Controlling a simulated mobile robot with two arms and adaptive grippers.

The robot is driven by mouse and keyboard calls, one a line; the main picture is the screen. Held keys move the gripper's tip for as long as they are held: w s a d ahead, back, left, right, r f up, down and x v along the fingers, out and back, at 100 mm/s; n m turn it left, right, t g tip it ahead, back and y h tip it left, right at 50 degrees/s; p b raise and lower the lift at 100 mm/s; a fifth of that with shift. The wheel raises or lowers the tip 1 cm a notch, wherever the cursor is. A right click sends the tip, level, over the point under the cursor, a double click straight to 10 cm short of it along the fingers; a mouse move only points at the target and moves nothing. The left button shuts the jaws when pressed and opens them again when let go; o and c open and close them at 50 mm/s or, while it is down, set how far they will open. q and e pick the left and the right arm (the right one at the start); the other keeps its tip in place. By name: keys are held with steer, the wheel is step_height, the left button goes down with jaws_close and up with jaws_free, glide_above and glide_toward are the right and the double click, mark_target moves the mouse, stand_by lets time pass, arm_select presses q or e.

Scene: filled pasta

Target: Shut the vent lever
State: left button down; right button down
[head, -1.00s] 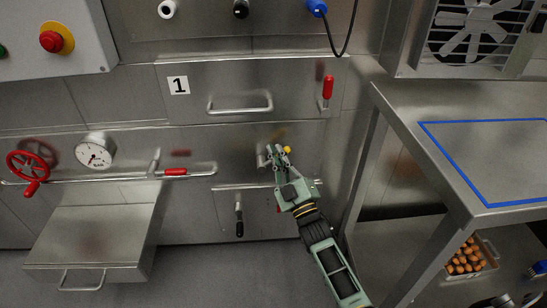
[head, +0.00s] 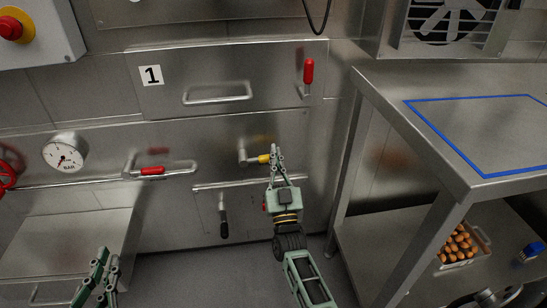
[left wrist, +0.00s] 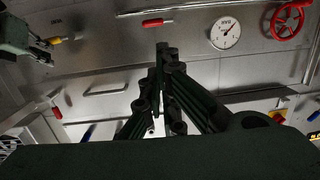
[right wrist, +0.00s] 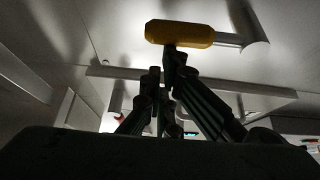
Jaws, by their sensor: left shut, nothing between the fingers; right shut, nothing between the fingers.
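A lever with a yellow handle (head: 264,159) sits on the steel panel, pointing right from its metal mount. The handle also shows in the left wrist view (left wrist: 56,41). My left gripper (head: 108,262) is shut and empty, low at the left, away from the panel's levers.
Other levers are red-handled, upright (head: 308,72) and level (head: 153,171), and black-handled (head: 224,228). A gauge (head: 65,152) and a red wheel (head: 8,168) are at left. A steel table (head: 388,95) with a blue outline stands right, a crate (head: 484,238) below.

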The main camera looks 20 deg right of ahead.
arm_select(q)
steer(key=shift+w+d+r+t, duration=0.1)
steer(key=shift+r+t, duration=0.25)
steer(key=shift+r, duration=0.2)
steer(key=shift+w+d+r+t, duration=0.1)
steer(key=shift+r+t, duration=0.25)
steer(key=shift+r, duration=0.15)
arm_select(e)
steer(key=shift+d+f+m+h, duration=0.1)
steer(key=shift+f+m+h, duration=0.15)
steer(key=shift+m+h, duration=0.2)
